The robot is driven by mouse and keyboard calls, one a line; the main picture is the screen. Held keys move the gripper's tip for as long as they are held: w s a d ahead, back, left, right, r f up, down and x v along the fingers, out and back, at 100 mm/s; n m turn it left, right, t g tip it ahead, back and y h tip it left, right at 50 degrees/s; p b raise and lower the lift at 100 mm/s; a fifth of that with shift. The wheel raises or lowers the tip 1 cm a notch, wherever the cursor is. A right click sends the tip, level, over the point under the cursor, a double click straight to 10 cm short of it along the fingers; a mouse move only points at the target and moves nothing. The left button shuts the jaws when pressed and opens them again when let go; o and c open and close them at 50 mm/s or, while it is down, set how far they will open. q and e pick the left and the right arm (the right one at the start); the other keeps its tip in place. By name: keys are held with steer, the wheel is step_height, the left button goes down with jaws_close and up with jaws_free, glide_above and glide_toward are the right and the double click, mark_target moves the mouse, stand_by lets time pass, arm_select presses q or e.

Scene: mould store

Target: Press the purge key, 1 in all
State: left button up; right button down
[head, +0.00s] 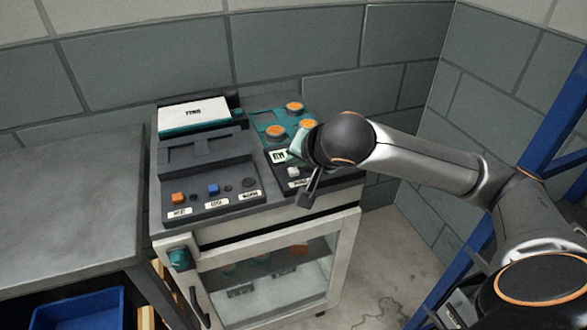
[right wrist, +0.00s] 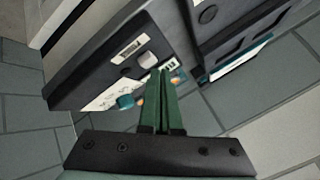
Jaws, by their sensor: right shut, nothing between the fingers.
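A control unit with a dark top carries the keys. A small white key (head: 293,171) sits on its right panel, above a white label (head: 299,183) too small to read surely; in the right wrist view a pale key (right wrist: 147,60) stands beside a label (right wrist: 130,50). I cannot tell for certain which key is the purge key. My right gripper (head: 294,153) is over the right panel, just behind the white key. Its green fingers (right wrist: 163,73) are shut and empty, with tips close to the panel; contact cannot be told. My left gripper is out of view.
Orange knobs (head: 294,107) stand on the right panel behind my gripper. The left panel has an orange button (head: 178,198), a blue button (head: 213,189) and a dark one (head: 249,183). A grey table (head: 70,205) is at left, a blue rack post (head: 556,125) at right.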

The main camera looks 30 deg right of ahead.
steer(key=shift+f, duration=0.65)
stand_by(0.6)
stand_by(0.3)
steer(key=shift+r+p, duration=0.9)
step_height(320, 180, up, 5)
steer(key=p, duration=0.5)
steer(key=shift+p, duration=0.3)
stand_by(0.3)
